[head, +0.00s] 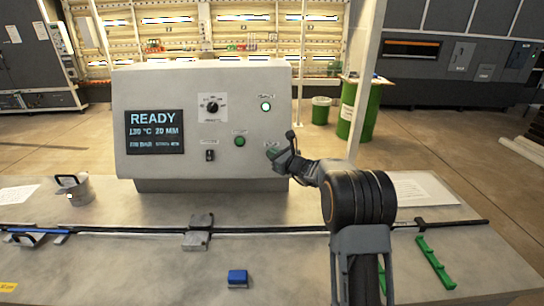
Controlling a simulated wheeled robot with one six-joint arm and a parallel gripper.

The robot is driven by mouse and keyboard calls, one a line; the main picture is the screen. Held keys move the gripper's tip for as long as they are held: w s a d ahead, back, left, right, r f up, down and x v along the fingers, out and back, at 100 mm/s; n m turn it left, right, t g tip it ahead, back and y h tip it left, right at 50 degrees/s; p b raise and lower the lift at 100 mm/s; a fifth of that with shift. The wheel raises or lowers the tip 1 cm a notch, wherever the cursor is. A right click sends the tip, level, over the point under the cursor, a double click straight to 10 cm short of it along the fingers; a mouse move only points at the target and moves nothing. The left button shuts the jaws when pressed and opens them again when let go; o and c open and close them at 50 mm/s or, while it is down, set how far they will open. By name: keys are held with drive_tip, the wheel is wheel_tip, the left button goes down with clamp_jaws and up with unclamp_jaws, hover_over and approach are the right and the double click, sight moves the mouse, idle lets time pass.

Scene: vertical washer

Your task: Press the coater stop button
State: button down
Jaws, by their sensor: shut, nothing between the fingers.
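The control panel (165,82) of the coater is a grey box standing at the back of the bench. Its screen (154,132) reads READY, 130 °C and 20 MM. A green button (240,141) sits at the lower middle of the panel, with a small label above it. My gripper (274,153) is shut and empty at the panel's lower right, right of the green button. A small label shows partly above the fingertips. The stop button is not visible; the gripper covers that part of the panel. I cannot tell whether the fingertips touch the panel.
The panel also has a black knob (211,107), a lit green lamp (266,106) and a dark switch (210,155). A metal cup (78,192), a dark rail (270,230) and a blue block (237,279) are on the bench. Paper (420,190) lies at right.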

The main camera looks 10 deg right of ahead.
drive_tip(key=shift+s+r, duration=0.1)
drive_tip(key=shift+s, duration=0.05)
drive_tip(key=shift+s+a+r+b, duration=0.2)
drive_tip(key=shift+s+r, duration=0.15)
drive_tip(key=shift+s, duration=0.35)
drive_tip(key=shift+s+a+r+b, duration=0.1)
drive_tip(key=shift+s+r+b, duration=0.1)
drive_tip(key=shift+s+r, duration=0.4)
drive_tip(key=shift+s+a+r+b, duration=0.15)
drive_tip(key=shift+s+b, duration=0.05)
drive_tip(key=shift+s, duration=0.65)
